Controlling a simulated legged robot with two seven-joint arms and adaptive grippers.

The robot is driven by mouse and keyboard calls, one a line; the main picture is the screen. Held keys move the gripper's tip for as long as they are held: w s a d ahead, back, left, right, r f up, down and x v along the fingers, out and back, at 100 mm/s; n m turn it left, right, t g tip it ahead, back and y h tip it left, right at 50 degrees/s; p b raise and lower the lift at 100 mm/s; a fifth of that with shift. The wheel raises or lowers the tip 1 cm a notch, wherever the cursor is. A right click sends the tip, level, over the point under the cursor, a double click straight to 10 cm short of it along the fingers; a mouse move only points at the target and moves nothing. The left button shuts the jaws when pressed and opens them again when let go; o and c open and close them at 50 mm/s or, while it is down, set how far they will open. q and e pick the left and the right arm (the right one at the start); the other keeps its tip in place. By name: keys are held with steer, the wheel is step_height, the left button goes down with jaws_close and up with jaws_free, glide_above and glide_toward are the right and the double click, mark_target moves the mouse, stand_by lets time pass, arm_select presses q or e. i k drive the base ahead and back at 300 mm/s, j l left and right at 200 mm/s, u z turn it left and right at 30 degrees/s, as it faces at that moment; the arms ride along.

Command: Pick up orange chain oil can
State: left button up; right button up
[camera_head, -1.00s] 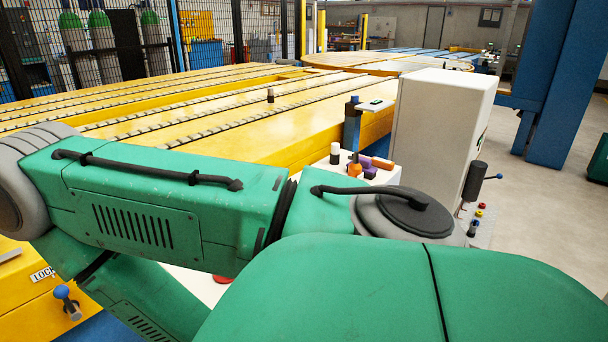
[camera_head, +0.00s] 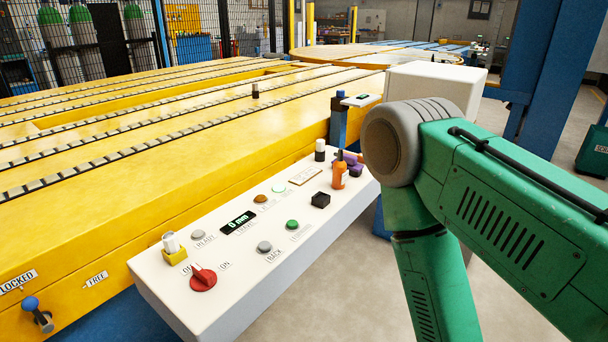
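The orange chain oil can (camera_head: 339,175) is a small orange bottle with a dark thin top. It stands upright at the far right end of the white control console (camera_head: 318,232). The arm's lower part runs down out of the picture. Neither gripper shows.
The console carries a red knob (camera_head: 203,279), several buttons, a yellow-based white cylinder (camera_head: 174,248) and a black-and-white cylinder (camera_head: 320,150). The yellow slatted conveyor (camera_head: 140,150) lies behind. A white cabinet (camera_head: 435,85) stands behind my arm. Bare floor shows in front of the console.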

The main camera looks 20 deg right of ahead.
mark_target(340, 174)
steer(key=z, duration=0.85)
